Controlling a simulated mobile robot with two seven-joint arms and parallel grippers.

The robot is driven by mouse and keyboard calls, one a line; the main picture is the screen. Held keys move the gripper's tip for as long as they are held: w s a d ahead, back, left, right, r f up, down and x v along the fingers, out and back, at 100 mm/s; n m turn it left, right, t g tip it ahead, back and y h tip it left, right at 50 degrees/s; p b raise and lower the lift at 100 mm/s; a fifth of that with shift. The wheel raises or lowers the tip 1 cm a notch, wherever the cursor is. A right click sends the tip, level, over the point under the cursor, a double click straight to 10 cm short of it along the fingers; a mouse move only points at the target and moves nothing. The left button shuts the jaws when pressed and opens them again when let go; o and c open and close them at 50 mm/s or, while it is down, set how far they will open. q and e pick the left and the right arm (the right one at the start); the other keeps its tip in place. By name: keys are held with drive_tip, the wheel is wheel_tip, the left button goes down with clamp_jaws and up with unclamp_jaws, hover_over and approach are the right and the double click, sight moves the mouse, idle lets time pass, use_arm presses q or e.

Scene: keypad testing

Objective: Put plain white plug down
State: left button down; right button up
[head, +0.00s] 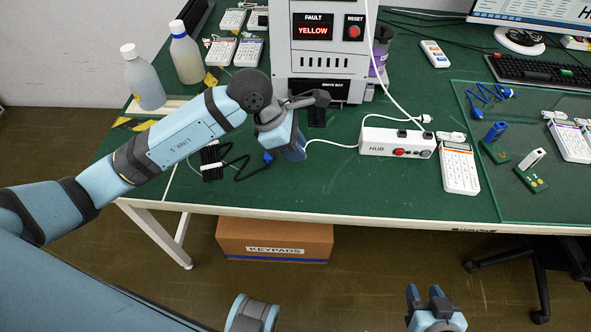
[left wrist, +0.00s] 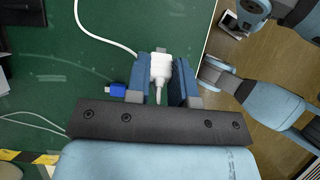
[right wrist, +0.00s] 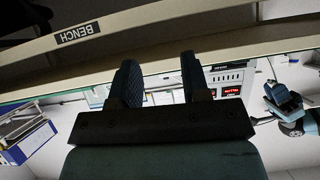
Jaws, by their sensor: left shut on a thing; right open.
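My left gripper (head: 294,150) is low over the front edge of the green bench, left of the white hub (head: 372,149). In the left wrist view its fingers (left wrist: 164,82) are shut on a plain white plug (left wrist: 160,68) with a white cable. In the head view the plug is hidden by the gripper, and a white cable (head: 330,142) runs from there to the hub. A blue plug (left wrist: 117,90) lies beside the fingers; it also shows in the head view (head: 268,157). My right gripper (head: 426,296) is open and empty, in front of the bench; its fingers (right wrist: 160,80) are apart.
The test machine (head: 322,62) reads FAULT YELLOW behind my left gripper. A white keypad (head: 459,172) stands right of the hub. Two bottles (head: 143,80) stand at the back left. The bench front between gripper and keypad is mostly clear.

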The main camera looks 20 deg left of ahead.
use_arm(q)
hover_over(303, 180)
drive_tip(key=a, duration=0.2)
drive_tip(key=f, duration=0.4)
drive_tip(key=shift+s+d, duration=0.1)
drive_tip(key=shift+s, duration=0.15)
drive_tip(key=shift+f+b, duration=0.4)
drive_tip(key=shift+f, duration=1.5)
use_arm(e)
drive_tip(key=shift+a, duration=0.15)
use_arm(q)
drive_tip(key=shift+f, duration=0.1)
drive_tip(key=shift+f+b, duration=0.3)
drive_tip(key=c, duration=1)
unclamp_jaws()
drive_tip(key=shift+r, duration=0.1)
drive_tip(key=shift+r+p, duration=0.3)
drive_tip(key=p+v, duration=0.1)
drive_tip(key=v, duration=1.1)
use_arm(e)
drive_tip(key=shift+s, duration=0.1)
